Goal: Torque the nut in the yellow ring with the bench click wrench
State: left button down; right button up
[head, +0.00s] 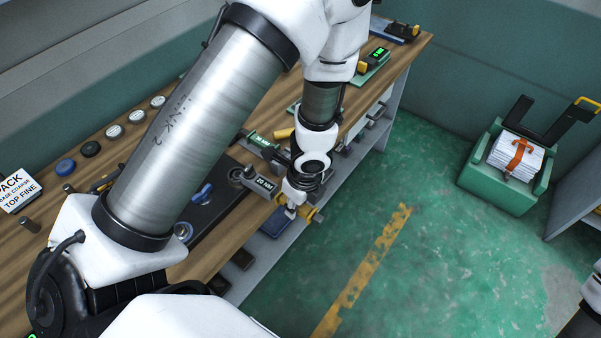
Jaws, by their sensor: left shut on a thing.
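My left gripper (291,209) is at the bench's front edge, just right of a dark "20 NM" label block (263,184). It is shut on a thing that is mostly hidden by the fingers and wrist. A small yellow piece (311,215) shows right beside the fingertips; I cannot tell whether it is part of the click wrench or of the yellow ring. The nut cannot be made out. Of my right arm only a dark link shows at the lower right edge; its gripper is out of view.
A blue tray (275,223) sits below the gripper. A green bin (481,187) stands right; the floor between is clear.

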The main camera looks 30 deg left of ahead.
pick_arm(q)
jog(key=shift+s+f+b, duration=0.1)
jog(key=shift+s+b, duration=0.25)
jog(key=shift+s, duration=0.1)
